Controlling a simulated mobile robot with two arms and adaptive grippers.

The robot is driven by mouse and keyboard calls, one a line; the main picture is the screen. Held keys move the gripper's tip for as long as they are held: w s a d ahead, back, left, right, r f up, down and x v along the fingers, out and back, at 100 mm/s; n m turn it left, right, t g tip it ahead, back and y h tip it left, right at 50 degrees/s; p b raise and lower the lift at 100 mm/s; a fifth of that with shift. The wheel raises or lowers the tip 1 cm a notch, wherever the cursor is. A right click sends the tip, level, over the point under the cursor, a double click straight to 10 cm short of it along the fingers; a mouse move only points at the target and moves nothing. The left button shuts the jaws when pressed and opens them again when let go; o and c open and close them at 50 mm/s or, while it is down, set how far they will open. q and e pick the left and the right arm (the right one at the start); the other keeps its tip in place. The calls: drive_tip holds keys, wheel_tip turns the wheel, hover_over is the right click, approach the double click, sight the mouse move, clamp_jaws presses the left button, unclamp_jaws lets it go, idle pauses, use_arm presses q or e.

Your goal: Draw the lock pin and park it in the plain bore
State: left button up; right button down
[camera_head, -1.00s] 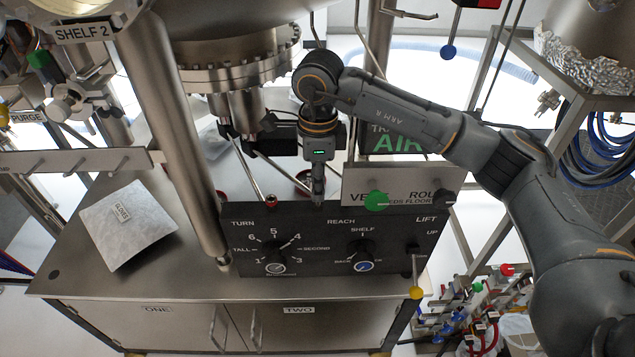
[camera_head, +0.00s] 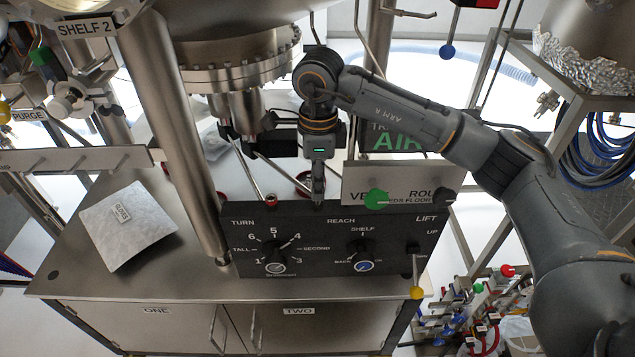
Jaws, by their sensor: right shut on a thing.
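My right gripper (camera_head: 318,193) reaches down from my right arm to the top edge of the black control panel (camera_head: 305,262). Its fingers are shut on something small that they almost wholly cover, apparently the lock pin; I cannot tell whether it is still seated. A small red-ringed fitting (camera_head: 271,200) stands at the panel's top edge, left of the gripper. I cannot make out the plain bore. My left gripper is not in view.
A thick steel post (camera_head: 170,130) stands left of the panel. A pale sign plate (camera_head: 400,184) with a green disc (camera_head: 376,198) is close to the right of the gripper. A gloves packet (camera_head: 127,225) lies on the steel bench (camera_head: 170,272); the chamber flange (camera_head: 240,75) hangs behind.

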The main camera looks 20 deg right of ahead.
drive_tip(key=shift+s+a+f+g, duration=0.1)
drive_tip(key=shift+s+f+g, duration=0.15)
drive_tip(key=shift+f, duration=0.4)
drive_tip(key=shift+s+a+f+g, duration=0.15)
drive_tip(key=shift+s+f, duration=0.1)
drive_tip(key=shift+f, duration=0.35)
drive_tip(key=shift+d+r+p, duration=0.2)
drive_tip(key=shift+r+p, duration=0.25)
drive_tip(key=shift+r, duration=0.1)
drive_tip(key=shift+d+r+p, duration=0.2)
drive_tip(key=shift+r+p, duration=0.25)
drive_tip(key=shift+r, duration=0.05)
drive_tip(key=shift+w+d+r, duration=0.1)
drive_tip(key=shift+w+r, duration=0.2)
drive_tip(key=shift+w, duration=0.05)
drive_tip(key=shift+w+r, duration=0.1)
drive_tip(key=shift+r+p, duration=0.1)
drive_tip(key=shift+p, duration=0.3)
drive_tip(key=shift+w+d+r+g+p, duration=0.1)
drive_tip(key=shift+w+r+g+p, duration=0.25)
drive_tip(key=shift+r+g+p, duration=0.3)
drive_tip(key=shift+w+d+r+g+y+p, duration=0.1)
drive_tip(key=shift+w+r+g+y+p, duration=0.3)
drive_tip(key=shift+p, duration=0.2)
drive_tip(key=shift+s+f, duration=0.1)
drive_tip(key=shift+f, duration=0.1)
